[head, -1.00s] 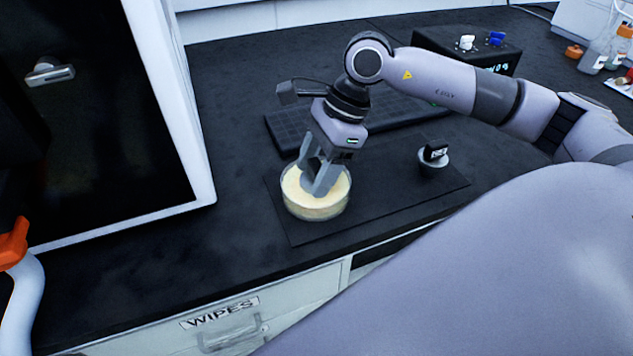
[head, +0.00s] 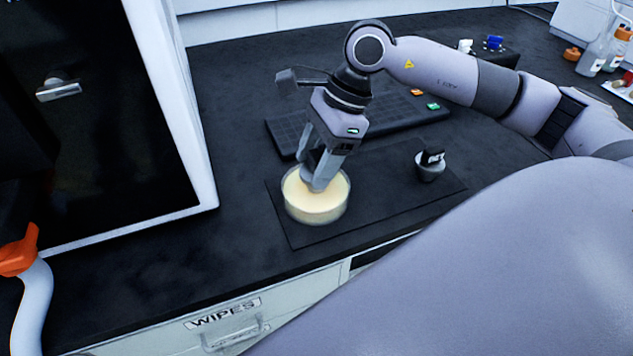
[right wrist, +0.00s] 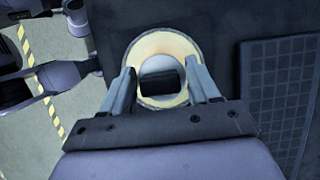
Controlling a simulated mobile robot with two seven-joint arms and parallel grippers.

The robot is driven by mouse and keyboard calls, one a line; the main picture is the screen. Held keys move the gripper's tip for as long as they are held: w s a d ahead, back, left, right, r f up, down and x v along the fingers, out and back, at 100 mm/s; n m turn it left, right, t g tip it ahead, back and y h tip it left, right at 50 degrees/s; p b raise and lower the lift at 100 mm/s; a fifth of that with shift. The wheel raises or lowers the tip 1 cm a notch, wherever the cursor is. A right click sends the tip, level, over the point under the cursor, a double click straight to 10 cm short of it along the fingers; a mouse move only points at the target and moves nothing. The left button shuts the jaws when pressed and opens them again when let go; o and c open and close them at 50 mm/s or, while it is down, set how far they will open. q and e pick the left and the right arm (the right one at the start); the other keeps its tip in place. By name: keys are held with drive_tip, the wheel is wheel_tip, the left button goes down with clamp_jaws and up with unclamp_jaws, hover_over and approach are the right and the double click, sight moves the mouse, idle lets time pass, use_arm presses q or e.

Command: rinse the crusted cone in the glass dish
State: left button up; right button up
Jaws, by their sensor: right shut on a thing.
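The glass dish (head: 317,210) is round and holds pale cream liquid. It stands on a dark mat near the counter's front edge. My right gripper (head: 318,180) points down into the dish, shut on the cone. In the right wrist view the cone (right wrist: 162,80) shows as a grey round piece with a dark top between the fingers (right wrist: 163,85), inside the ring of the dish (right wrist: 178,43). The cone's lower part is hidden, so crust on it cannot be told. My left gripper is not in view.
A second grey cone-like piece with a black top (head: 430,165) stands on the mat (head: 385,200), right of the dish. A dark gridded plate (head: 375,125) lies behind. A white-framed cabinet (head: 185,110) stands left. Bottles (head: 592,52) stand far right. An orange-topped pale tube (head: 20,250) is at the left edge.

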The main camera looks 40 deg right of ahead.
sight(316, 156)
drive_tip(key=shift+r+p, duration=0.75)
drive_tip(key=shift+r, duration=0.65)
drive_tip(key=shift+r+p, duration=0.8)
drive_tip(key=shift+r, duration=0.35)
drive_tip(key=shift+r+p, duration=0.6)
drive_tip(key=shift+r, duration=0.35)
